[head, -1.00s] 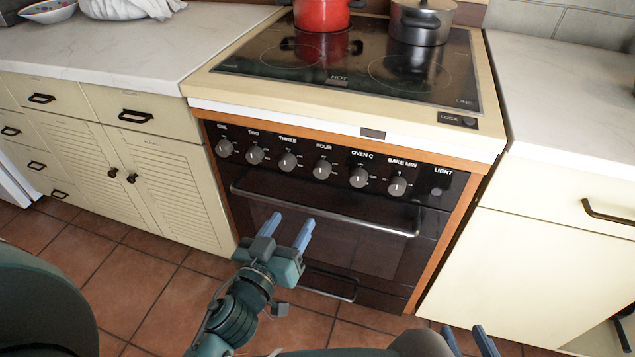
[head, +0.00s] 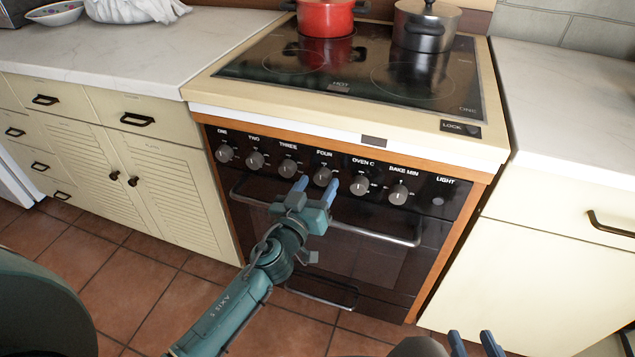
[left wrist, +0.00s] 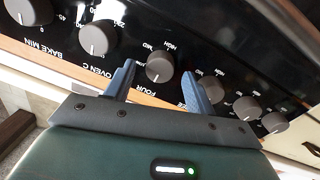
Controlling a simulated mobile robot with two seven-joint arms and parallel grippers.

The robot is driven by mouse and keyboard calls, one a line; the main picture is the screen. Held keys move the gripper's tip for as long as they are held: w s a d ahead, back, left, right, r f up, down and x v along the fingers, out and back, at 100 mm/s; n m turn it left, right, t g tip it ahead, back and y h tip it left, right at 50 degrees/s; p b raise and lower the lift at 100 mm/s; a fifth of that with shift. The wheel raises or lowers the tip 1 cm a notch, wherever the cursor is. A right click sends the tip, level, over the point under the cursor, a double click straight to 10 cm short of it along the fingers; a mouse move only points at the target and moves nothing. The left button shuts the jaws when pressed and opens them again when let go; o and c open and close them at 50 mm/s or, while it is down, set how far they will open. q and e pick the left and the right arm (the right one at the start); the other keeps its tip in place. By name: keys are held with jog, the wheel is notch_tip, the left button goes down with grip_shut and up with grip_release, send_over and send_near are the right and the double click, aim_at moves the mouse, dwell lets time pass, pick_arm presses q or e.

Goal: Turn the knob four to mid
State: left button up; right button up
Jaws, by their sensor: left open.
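Knob four (head: 322,175) is a round grey knob on the black oven front, under the label FOUR. In the left wrist view, knob four (left wrist: 160,67) shows between my finger tips, its white mark on the side of the FOUR label. MID and HIGH are printed on its other side. My left gripper (head: 315,187) is open, with its two blue fingers just below knob four in the head view. I cannot tell whether they touch it. My right gripper (head: 475,344) shows only its finger tips at the bottom edge, held apart.
Knob three (head: 287,168) and the oven C knob (head: 359,185) sit close on either side. The oven handle (head: 375,235) runs below, partly behind my left gripper. A red pot (head: 325,18) and a steel pot (head: 424,28) stand on the cooktop.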

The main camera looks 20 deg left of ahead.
pick_arm(q)
jog(key=shift+w, duration=0.6)
jog(key=c, duration=1)
